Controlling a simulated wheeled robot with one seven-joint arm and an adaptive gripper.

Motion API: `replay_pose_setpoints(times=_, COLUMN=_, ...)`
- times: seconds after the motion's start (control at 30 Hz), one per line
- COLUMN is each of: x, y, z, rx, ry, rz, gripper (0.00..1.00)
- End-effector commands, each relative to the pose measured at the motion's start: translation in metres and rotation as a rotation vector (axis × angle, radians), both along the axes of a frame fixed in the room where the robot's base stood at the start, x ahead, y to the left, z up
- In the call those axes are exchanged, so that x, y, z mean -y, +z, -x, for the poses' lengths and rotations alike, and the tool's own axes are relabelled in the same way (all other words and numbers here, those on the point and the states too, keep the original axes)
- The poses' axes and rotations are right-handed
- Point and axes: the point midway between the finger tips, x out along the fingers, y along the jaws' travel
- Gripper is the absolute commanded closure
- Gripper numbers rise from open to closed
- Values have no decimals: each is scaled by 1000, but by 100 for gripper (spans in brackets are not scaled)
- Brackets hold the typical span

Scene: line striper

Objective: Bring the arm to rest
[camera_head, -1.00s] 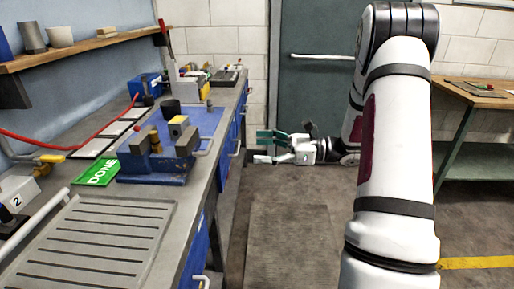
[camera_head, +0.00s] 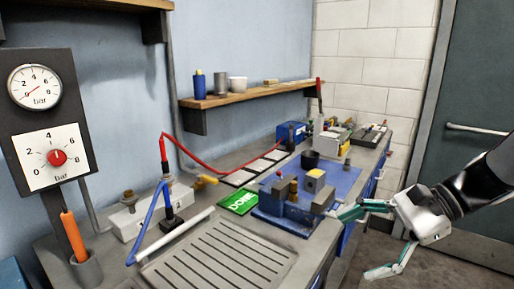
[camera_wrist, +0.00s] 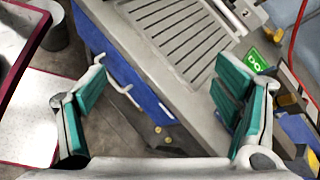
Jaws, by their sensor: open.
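My gripper (camera_head: 372,240) is at the right of the head view, beside the front edge of the workbench (camera_head: 322,243). Its green-padded fingers are spread wide and nothing is between them. In the wrist view the open fingers (camera_wrist: 160,112) show at left and right, with the bench front and the floor beyond them. My arm comes in from the right edge of the head view; most of it is outside the picture.
A blue fixture (camera_head: 290,208) stands near the bench edge, close to my gripper. A green DONE sign (camera_head: 238,202) and a grooved tray (camera_head: 215,262) lie on the bench. A pressure panel (camera_head: 50,118) stands at left. A grey door (camera_head: 478,100) is behind my arm.

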Motion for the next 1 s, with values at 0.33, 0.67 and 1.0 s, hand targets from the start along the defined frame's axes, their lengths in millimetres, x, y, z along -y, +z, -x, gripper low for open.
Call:
replay_pose_setpoints(times=0.33, x=-27, y=34, z=107, rx=300, ry=465, rz=505, gripper=17)
replay_pose_setpoints(times=0.67, x=-5, y=64, z=165, rx=648, ry=840, rz=940, gripper=17)
replay_pose_setpoints(times=1.0, x=8, y=78, z=177, rx=799, ry=979, rz=1114, gripper=17)
